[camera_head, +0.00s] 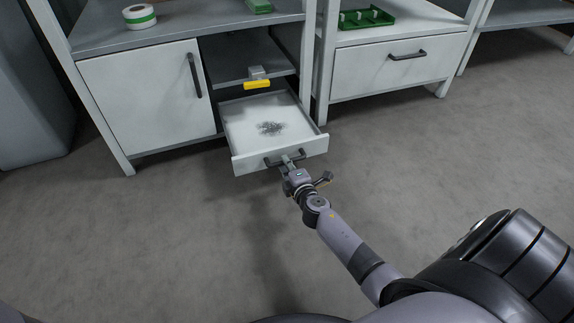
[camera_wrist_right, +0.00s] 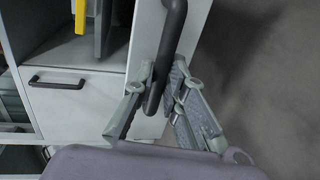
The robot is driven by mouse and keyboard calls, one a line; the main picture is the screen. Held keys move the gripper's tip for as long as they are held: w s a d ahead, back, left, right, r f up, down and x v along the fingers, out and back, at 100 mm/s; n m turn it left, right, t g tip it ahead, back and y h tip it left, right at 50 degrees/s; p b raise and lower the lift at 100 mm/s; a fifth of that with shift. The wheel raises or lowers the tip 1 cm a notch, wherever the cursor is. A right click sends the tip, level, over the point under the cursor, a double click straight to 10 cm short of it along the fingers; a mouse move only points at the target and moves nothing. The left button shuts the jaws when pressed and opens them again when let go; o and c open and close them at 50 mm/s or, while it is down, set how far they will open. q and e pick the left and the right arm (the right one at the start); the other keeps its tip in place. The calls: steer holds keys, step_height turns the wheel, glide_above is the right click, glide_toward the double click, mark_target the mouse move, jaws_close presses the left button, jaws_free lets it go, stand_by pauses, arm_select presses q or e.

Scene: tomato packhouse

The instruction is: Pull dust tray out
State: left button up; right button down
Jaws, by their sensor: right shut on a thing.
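The dust tray (camera_head: 247,164) is a white drawer in the cabinet's lower middle, standing well out of its opening. A patch of dark dust (camera_head: 271,128) lies on its floor. Its dark bar handle (camera_head: 271,161) is on the front panel. My right gripper (camera_head: 289,163) is at the handle in the head view, shut on it. In the right wrist view the handle (camera_wrist_right: 171,40) passes between the fingers of my right gripper (camera_wrist_right: 157,92). The fingers hide part of the handle. My left gripper is not in view.
A closed cabinet door (camera_head: 140,95) stands left, a closed drawer (camera_head: 400,70) right. A green tray (camera_head: 366,18) and tape roll (camera_head: 139,15) are on top. The floor in front is clear.

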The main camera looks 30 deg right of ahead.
steer(key=c, duration=1.8)
jaws_free()
steer(key=shift+c, duration=0.2)
steer(key=shift+o, duration=1.2)
steer(key=v, duration=0.7)
steer(key=shift+s, duration=0.2)
